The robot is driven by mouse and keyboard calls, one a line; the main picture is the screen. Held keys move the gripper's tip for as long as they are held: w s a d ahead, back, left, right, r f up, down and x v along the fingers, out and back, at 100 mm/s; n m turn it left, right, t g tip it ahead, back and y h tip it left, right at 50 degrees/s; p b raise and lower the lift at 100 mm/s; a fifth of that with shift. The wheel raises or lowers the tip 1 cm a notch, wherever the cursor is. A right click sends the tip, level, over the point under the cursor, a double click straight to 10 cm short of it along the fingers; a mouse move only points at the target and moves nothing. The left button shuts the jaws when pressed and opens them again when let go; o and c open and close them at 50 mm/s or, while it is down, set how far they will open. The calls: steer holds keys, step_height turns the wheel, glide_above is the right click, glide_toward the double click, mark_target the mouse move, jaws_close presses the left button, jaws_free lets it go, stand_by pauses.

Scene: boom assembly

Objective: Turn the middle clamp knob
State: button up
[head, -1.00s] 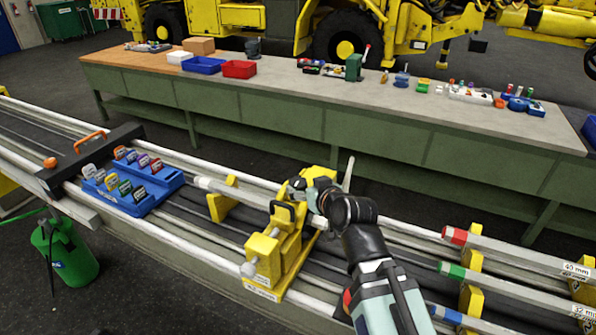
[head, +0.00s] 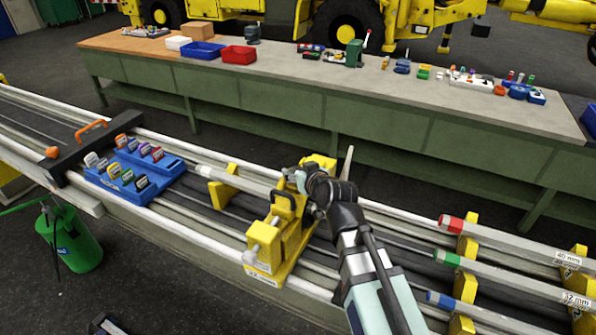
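The yellow clamp block (head: 262,262) stands on the rails near the centre of the head view. A pale knob (head: 250,257) sticks out at its front left, and another grey knob end (head: 274,221) shows above it.
A blue tray of coloured tagged pieces (head: 150,192) lies on the rails to the left, beside a black bar with an orange handle (head: 92,127). Bars with red (head: 451,223), green and blue ends lie right. A long workbench (head: 330,118) stands behind. A green canister (head: 75,245) stands front left.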

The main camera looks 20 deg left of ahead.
steer(key=shift+c, duration=0.7)
steer(key=shift+r+m+t+h+p, duration=0.25)
steer(key=shift+m+h+p, duration=0.35)
steer(key=shift+p, duration=0.45)
steer(key=shift+a+f+m+t+h, duration=0.1)
steer(key=shift+f+m+t+h, duration=0.15)
steer(key=shift+m+t+h, duration=0.4)
steer(key=shift+f+m+h+b, duration=0.2)
steer(key=shift+m+h+b, duration=0.3)
steer(key=shift+b, duration=0.5)
steer(key=m+h+b, duration=0.1)
steer(key=b, duration=0.1)
steer(key=shift+t+b, duration=0.3)
steer(key=shift+t, duration=0.1)
steer(key=m+h+b, duration=0.1)
steer(key=b, duration=0.2)
steer(key=shift+r+m+h, duration=0.1)
steer(key=shift+m+h, duration=0.15)
steer(key=shift+h, duration=0.1)
steer(key=shift+t+b, duration=0.3)
steer(key=shift+b, duration=0.1)
steer(key=shift+r, duration=0.15)
